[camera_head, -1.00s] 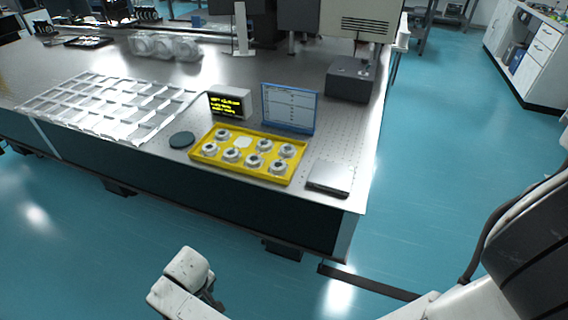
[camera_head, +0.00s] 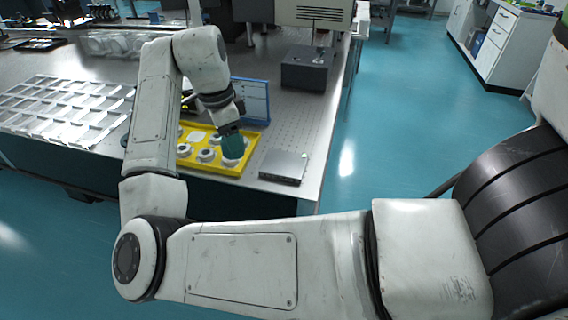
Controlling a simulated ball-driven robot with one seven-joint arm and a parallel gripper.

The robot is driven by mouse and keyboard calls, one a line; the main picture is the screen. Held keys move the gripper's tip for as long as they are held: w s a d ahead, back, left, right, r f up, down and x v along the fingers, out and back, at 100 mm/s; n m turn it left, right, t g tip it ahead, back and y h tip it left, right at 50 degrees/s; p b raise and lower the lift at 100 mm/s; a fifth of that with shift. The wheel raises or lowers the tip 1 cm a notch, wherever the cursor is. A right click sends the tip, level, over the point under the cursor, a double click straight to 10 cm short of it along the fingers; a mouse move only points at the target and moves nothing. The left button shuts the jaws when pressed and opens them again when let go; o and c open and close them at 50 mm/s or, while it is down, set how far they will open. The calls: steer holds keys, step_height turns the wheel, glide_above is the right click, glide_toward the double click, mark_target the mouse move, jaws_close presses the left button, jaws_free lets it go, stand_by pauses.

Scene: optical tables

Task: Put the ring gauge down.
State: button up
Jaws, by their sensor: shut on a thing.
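My gripper (camera_head: 232,148), with dark teal fingers, points down at the right end of the yellow tray (camera_head: 226,171) on the optical table. It is shut on a pale ring gauge (camera_head: 232,162) at the tray's front right. The fingers cover part of this ring, and I cannot tell whether it rests in the tray or is just above it. Other pale ring gauges with dark centres sit in the tray, one of them (camera_head: 206,155) just left of my gripper. A pale spot without a ring (camera_head: 197,136) shows in the back row. My arm hides the tray's left part.
A flat grey plate (camera_head: 283,166) lies right of the tray, near the table's front edge. A blue-framed panel (camera_head: 255,101) stands behind the tray. A dark box (camera_head: 308,70) is farther back. A metal grid rack (camera_head: 60,108) lies left. Perforated tabletop between panel and edge is clear.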

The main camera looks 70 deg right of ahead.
steer(key=shift+s+d+r+m, duration=0.25)
steer(key=shift+s+m, duration=0.1)
steer(key=shift+s, duration=0.1)
steer(key=shift+s+d+r+m, duration=0.15)
steer(key=shift+s+d+m, duration=0.1)
steer(key=shift+s+m, duration=0.15)
glide_toward(286, 162)
steer(key=w+a+r, duration=0.2)
steer(key=a+r, duration=0.1)
steer(key=f, duration=0.1)
steer(key=s+d+f, duration=0.1)
steer(key=d+f, duration=0.1)
steer(key=f, duration=0.1)
steer(key=shift+s+d+p, duration=0.15)
steer(key=shift+s+p, duration=0.25)
steer(key=shift+s+d+f, duration=0.15)
steer(key=shift+d+f, duration=0.25)
steer(key=shift+f, duration=0.05)
steer(key=shift+s+d+f, duration=0.1)
steer(key=shift+f, duration=0.9)
steer(key=shift+s+d+f, duration=0.1)
steer(key=shift+d+f, duration=0.05)
steer(key=shift+f, duration=0.8)
steer(key=shift+f, duration=0.2)
steer(key=o, duration=1.2)
